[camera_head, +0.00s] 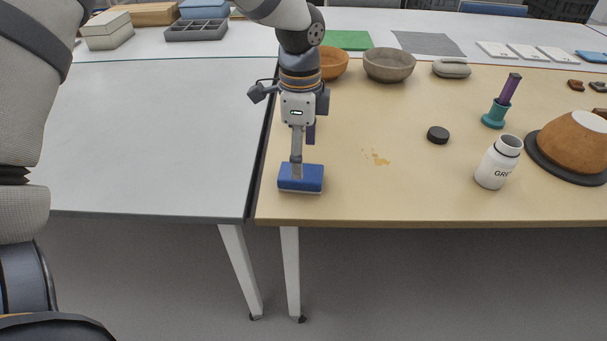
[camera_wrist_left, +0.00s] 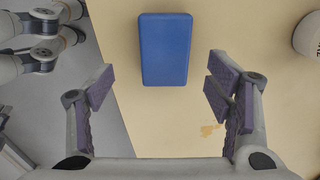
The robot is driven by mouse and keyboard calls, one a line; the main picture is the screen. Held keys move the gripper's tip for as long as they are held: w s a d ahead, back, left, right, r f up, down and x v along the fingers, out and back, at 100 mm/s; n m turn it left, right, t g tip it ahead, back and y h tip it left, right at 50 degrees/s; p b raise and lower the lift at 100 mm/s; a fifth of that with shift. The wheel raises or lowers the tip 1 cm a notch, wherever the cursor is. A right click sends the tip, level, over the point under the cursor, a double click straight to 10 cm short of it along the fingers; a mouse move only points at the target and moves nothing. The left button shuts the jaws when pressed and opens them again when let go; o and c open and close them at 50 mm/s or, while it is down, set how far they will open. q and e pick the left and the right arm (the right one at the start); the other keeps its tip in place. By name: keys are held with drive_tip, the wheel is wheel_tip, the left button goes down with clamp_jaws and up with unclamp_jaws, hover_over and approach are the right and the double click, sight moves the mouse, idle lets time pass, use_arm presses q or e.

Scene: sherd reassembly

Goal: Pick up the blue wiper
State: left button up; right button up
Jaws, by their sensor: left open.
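The blue wiper (camera_head: 312,183) is a small rectangular block lying on the tan table near its front left corner. My left gripper (camera_head: 302,158) points down over it, and one finger overlaps the wiper in the head view. In the left wrist view the wiper (camera_wrist_left: 166,48) shows whole, just ahead of my left gripper (camera_wrist_left: 161,88). The purple-padded fingers are spread wider than the wiper, with nothing between them. I cannot tell the exact height of the fingertips above the wiper.
Bowls (camera_head: 389,65) sit at the back. The grey table (camera_head: 150,140) at left is largely clear.

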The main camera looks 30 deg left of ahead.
use_arm(q)
drive_tip(key=f, duration=0.6)
drive_tip(key=shift+w+a+f, duration=0.15)
drive_tip(key=shift+w+f, duration=0.05)
drive_tip(key=shift+w, duration=0.05)
drive_tip(key=c, duration=1.3)
